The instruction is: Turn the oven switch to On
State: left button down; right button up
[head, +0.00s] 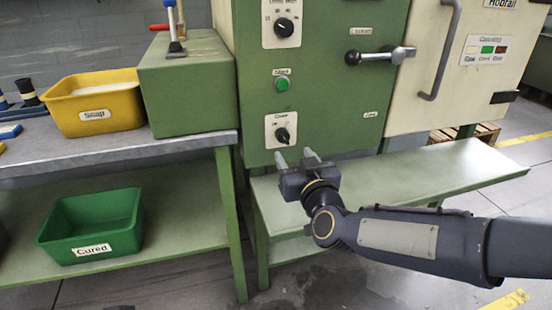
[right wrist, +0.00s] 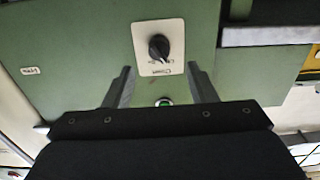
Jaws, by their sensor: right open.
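The oven switch (head: 282,134) is a black rotary knob on a white plate, low on the green machine front. Its labels are too small to read surely. In the right wrist view the knob (right wrist: 159,47) shows upside down, above and between my finger tips. My right gripper (head: 296,156) is open and empty, just below and slightly right of the switch plate in the head view. Its two fingers also show spread apart in the right wrist view (right wrist: 160,82). They appear clear of the knob. My left gripper is not in view.
A green start button (head: 283,85) and another dial (head: 284,27) sit above the switch. A lever handle (head: 380,56) sticks out to the right. A green shelf (head: 420,182) lies below. A yellow bin (head: 93,116) and a green bin (head: 90,235) stand left.

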aim_at(285, 141)
jog(key=x, duration=0.7)
jog(key=shift+w+b, duration=0.2)
jog(key=shift+b, duration=0.2)
jog(key=c, duration=1)
jog(key=shift+o, duration=0.2)
